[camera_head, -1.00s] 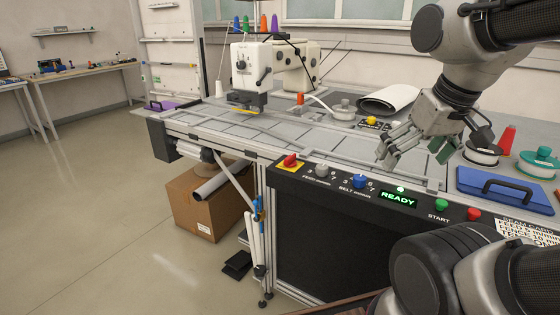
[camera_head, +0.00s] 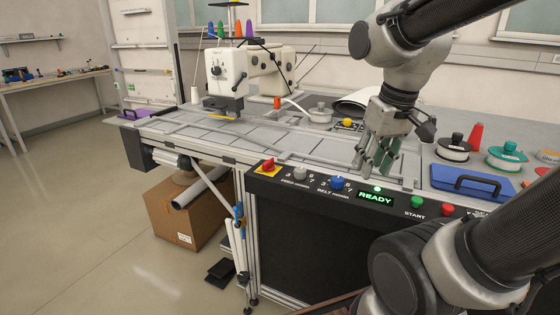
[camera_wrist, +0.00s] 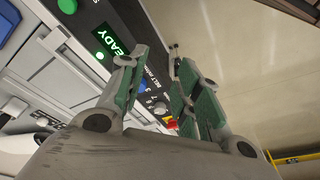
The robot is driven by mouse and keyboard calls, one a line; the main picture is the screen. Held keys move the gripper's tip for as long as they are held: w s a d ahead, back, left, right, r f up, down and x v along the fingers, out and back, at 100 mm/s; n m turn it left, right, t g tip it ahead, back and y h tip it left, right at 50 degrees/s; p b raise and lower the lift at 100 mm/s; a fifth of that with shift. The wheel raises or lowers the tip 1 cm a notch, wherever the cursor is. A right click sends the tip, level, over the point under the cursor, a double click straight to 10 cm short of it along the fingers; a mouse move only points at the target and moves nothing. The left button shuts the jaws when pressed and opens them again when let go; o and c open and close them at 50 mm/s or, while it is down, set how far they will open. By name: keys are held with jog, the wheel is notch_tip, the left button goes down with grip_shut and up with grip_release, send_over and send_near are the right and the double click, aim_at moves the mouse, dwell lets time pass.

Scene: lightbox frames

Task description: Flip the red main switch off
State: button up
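The red main switch (camera_head: 268,165) is a red rotary knob on a yellow plate at the left end of the black control panel (camera_head: 310,186). In the wrist view the red switch (camera_wrist: 172,124) shows small, beyond and between my fingers, partly hidden by them. My gripper (camera_head: 374,172) is open and empty, with green-padded fingers pointing down over the table near the READY display. It is to the right of the switch and apart from it. In the wrist view my gripper (camera_wrist: 160,75) shows a clear gap between its fingers.
Beside the switch on the panel are a grey knob (camera_head: 300,173), a blue knob (camera_head: 337,183), a lit READY display (camera_head: 375,198), a green START button (camera_head: 417,202) and a red button (camera_head: 447,209). A blue case (camera_head: 472,183) lies right. A sewing machine (camera_head: 228,75) stands behind.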

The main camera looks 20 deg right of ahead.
jog(key=shift+g+y, duration=0.3)
jog(key=shift+g, duration=0.2)
jog(key=w, duration=0.1)
jog(key=w+a+f, duration=0.1)
jog(key=w, duration=0.3)
jog(key=shift+w+a+f, duration=0.15)
jog(key=shift+w+f, duration=0.05)
jog(key=shift+w, duration=0.05)
grip_shut()
jog(key=w+a+f+n, duration=0.1)
jog(key=w, duration=0.4)
jog(key=w+a+f+n+y, duration=0.1)
jog(key=w+a+n, duration=0.1)
jog(key=w, duration=0.4)
jog(key=w+a+f+n, duration=0.1)
jog(key=w+f+n, duration=0.1)
jog(key=w, duration=0.4)
jog(key=shift+w+a+y, duration=0.1)
jog(key=shift+a+y, duration=0.2)
jog(key=shift+a, duration=0.05)
jog(key=shift+w+a+r+n+t+y, duration=0.2)
jog(key=shift+w+r+n+t, duration=0.15)
jog(key=shift+w+n, duration=0.3)
jog(key=shift+w+a+r+n+t+y, duration=0.1)
jog(key=shift+w+a+r+n+t, duration=0.25)
jog(key=shift+w+n, duration=0.35)
jog(key=shift+w+a+r+n+t+y, duration=0.1)
jog(key=shift+w+r+n+t, duration=0.1)
jog(key=shift+w+r+n, duration=0.35)
